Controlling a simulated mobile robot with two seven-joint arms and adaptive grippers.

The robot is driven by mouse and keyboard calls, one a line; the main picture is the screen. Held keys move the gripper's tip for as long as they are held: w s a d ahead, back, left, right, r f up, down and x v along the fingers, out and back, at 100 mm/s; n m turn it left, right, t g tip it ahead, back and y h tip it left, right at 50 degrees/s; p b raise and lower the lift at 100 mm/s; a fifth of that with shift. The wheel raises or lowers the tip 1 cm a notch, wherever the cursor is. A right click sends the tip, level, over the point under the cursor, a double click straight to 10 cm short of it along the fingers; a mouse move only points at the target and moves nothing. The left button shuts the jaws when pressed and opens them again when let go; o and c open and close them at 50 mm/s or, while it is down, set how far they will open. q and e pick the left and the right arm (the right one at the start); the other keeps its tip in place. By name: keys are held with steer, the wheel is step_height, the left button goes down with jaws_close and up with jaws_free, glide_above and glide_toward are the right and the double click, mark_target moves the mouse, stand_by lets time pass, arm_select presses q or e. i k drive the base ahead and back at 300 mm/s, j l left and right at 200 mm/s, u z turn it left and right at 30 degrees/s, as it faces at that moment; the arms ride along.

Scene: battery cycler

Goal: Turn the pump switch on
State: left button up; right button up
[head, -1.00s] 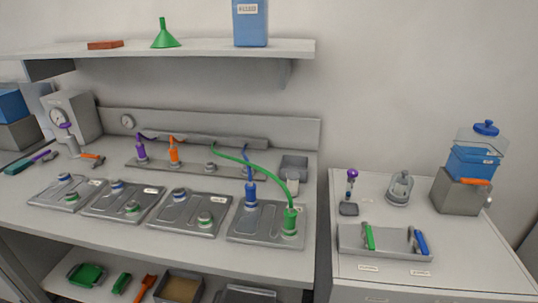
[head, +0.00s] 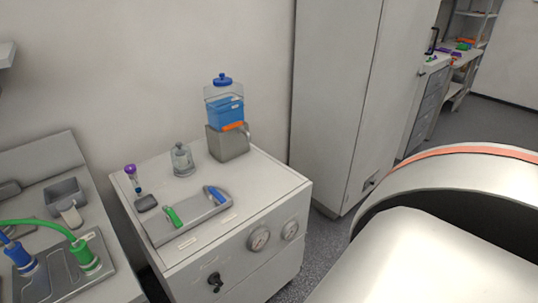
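No part is clearly marked as the pump switch. A black rotary knob (head: 215,282) sits on the front face of the white cabinet (head: 255,180), low and to the left of two round gauges (head: 259,239). It is small, and I cannot read its setting or the faint marks around it. A white and orange link of my own arm fills the lower right of the head view. Neither of my grippers shows, and nothing is seen touching the knob.
The bench with green and blue connectors (head: 88,258) is at left. Grey floor (head: 325,240) is clear right of the cabinet.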

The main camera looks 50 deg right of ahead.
mark_target(216, 281)
steer(key=z, duration=1.3)
